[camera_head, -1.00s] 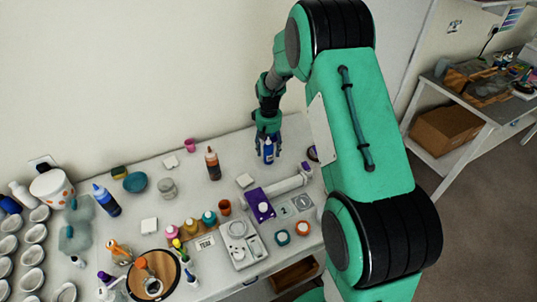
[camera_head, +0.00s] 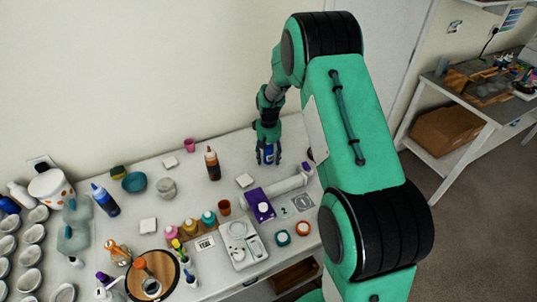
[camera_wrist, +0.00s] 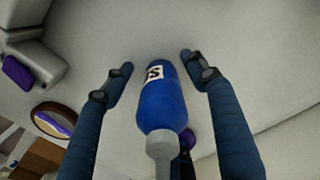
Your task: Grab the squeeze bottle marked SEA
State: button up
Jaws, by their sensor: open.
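The blue squeeze bottle (camera_wrist: 162,102) stands between the two open fingers of my gripper (camera_wrist: 156,72) in the wrist view. Its grey nozzle points toward the camera. A white label with dark letters shows near its far end, only partly readable. A gap shows between the bottle and each finger. In the head view my gripper (camera_head: 268,156) is low over the back right of the table, around the blue bottle (camera_head: 268,153), which is mostly hidden by the fingers. Another blue bottle (camera_head: 106,201) leans at the left, its marking unreadable.
A brown bottle (camera_head: 213,164) stands to the left of my gripper. Cups, jars and a scale (camera_head: 241,243) crowd the front. The wall is close behind.

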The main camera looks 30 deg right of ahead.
jog(key=shift+f, duration=0.2)
dwell(0.4)
jog(key=c, duration=1.3)
